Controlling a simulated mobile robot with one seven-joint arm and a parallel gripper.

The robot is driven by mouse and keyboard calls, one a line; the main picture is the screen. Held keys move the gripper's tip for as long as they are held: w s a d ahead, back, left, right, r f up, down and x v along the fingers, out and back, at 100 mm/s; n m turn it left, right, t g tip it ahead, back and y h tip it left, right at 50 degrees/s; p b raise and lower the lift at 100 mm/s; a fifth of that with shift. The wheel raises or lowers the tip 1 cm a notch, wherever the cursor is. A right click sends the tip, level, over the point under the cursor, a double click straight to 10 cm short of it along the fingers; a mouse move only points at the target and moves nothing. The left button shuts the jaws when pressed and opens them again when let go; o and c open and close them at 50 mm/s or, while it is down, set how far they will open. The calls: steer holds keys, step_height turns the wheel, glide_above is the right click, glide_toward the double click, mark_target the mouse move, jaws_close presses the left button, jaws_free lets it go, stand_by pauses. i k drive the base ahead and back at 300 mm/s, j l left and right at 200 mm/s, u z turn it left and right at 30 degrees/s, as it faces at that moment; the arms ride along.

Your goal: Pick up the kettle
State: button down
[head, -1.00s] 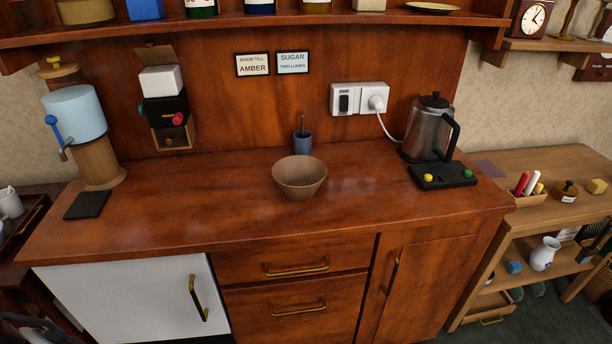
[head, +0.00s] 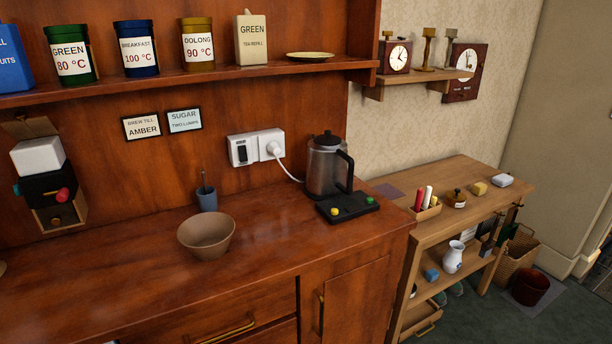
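The kettle (head: 324,168) stands upright near the right end of the wooden counter in the head view. It has a see-through grey body, a black lid and a black handle on its right side. A black control base (head: 347,206) with a yellow and a green button is at its foot, in front of it. A white cord runs from behind the kettle to a plug in the wall socket (head: 256,148). My gripper is not in view.
A brown bowl (head: 207,238) and a blue cup (head: 207,200) with a thin stick stand left of the kettle. A shelf (head: 200,81) with tins hangs above. A lower side table (head: 480,208) with small items stands right. The counter's front stretch is clear.

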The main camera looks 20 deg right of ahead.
mark_target(328, 174)
steer(key=z, duration=1.05)
steer(key=j+z, duration=0.1)
steer(key=z, duration=0.25)
steer(key=j+z, duration=0.1)
steer(key=z, duration=0.65)
steer(key=k+j, duration=0.1)
steer(key=j, duration=0.25)
steer(key=k+j, duration=0.1)
steer(key=j, duration=0.2)
steer(key=k+j, duration=0.15)
steer(key=j, duration=0.2)
steer(key=i+j, duration=0.1)
steer(key=j, duration=0.35)
steer(key=i+j, duration=0.1)
steer(key=j, duration=0.4)
